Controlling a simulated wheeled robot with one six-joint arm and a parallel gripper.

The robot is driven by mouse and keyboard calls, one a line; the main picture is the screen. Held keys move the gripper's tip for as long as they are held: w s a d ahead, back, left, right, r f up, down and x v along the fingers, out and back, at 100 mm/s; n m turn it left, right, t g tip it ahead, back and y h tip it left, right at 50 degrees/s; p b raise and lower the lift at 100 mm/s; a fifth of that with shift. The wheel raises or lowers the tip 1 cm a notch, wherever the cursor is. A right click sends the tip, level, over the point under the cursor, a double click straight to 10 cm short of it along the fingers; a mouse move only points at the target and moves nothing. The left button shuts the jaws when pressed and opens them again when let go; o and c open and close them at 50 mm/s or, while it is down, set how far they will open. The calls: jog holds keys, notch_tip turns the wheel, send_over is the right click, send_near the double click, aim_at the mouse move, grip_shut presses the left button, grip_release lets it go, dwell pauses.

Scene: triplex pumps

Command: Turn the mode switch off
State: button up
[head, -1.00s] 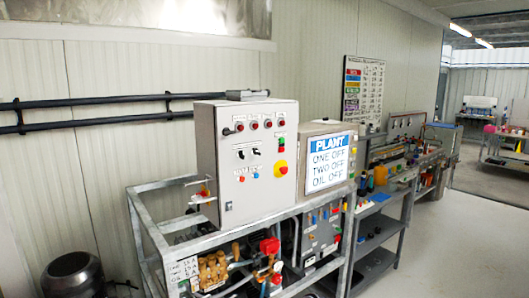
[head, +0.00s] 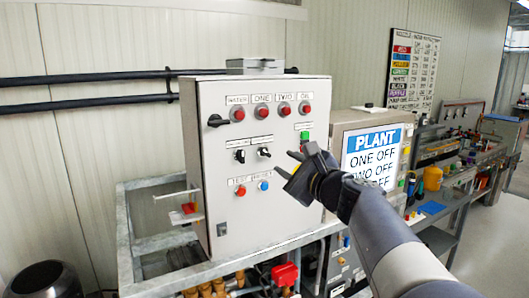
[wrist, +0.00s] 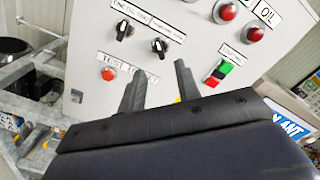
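The grey control cabinet (head: 225,205) carries two black rotary switches, a left one (head: 240,156) and a right one (head: 264,152). Both also show in the wrist view, left (wrist: 124,30) and right (wrist: 160,46). Their small labels are too blurred to tell which is the mode switch. The left knob's pointer looks near upright; the right one's is tilted. My gripper (head: 286,163) is open and empty in front of the panel, right of and slightly below the right switch. In the wrist view my gripper (wrist: 158,70) has its fingertips apart, just below the right switch.
Red lamps (head: 284,109) line the panel top. A red button (head: 240,190) and a blue button (head: 264,185) sit below the switches; a green-and-red button (wrist: 217,73) is to the right. The PLANT sign (head: 372,140) reads ONE OFF, TWO OFF. A metal frame (head: 125,240) surrounds the cabinet.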

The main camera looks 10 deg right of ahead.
aim_at(266, 152)
jog(key=p+x, duration=0.2)
jog(key=x, duration=0.7)
jog(key=shift+w+f, duration=0.1)
jog(key=shift+f, duration=0.05)
jog(key=shift+c, duration=0.4)
grip_shut()
